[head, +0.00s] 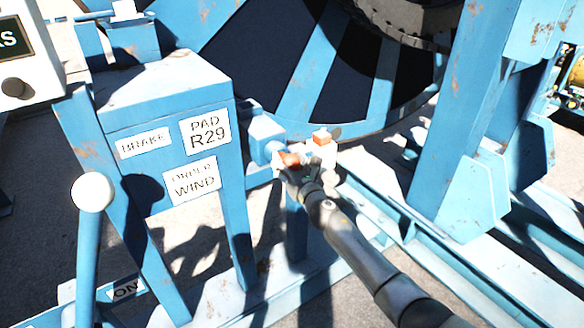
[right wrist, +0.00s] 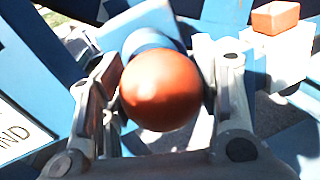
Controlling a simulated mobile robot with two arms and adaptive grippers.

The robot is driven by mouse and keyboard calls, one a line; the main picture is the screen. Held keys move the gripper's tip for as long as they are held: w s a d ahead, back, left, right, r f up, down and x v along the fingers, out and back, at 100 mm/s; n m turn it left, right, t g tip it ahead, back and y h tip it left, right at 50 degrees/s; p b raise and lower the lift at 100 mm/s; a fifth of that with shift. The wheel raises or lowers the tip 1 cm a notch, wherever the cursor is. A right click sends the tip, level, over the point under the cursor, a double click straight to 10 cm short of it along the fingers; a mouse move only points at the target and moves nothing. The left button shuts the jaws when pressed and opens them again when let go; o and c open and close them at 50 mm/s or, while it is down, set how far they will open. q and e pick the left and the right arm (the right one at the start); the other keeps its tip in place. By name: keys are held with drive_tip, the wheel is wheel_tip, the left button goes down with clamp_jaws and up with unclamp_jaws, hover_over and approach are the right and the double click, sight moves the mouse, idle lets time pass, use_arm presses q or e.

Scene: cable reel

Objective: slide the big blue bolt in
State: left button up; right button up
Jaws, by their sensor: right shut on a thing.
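The big blue bolt (right wrist: 145,40) shows in the right wrist view as a blue cylindrical part behind a round orange knob (right wrist: 160,90). In the head view the orange knob (head: 290,158) is small and partly covered by my fingers, in front of a blue housing (head: 266,132) at the right side of the blue cabinet. My right gripper (head: 294,166) is shut on the knob, with one finger on each side of it in the right wrist view (right wrist: 162,105). How far the bolt is in cannot be told. My left gripper is out of view.
A white block (head: 320,154) with an orange square piece (head: 322,136) stands just right of the knob. The large reel (head: 340,70) is behind. The blue cabinet (head: 150,95) and a white-knobbed lever (head: 92,192) are left; a blue post (head: 455,110) is right.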

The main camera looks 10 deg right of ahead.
drive_tip(key=o, duration=1.4)
drive_tip(key=shift+a, duration=0.1)
drive_tip(key=shift+s+d, duration=0.2)
drive_tip(key=shift+s, duration=0.2)
drive_tip(key=s, duration=0.3)
drive_tip(key=s+d, duration=0.1)
drive_tip(key=s, duration=0.7)
drive_tip(key=shift+d, duration=0.3)
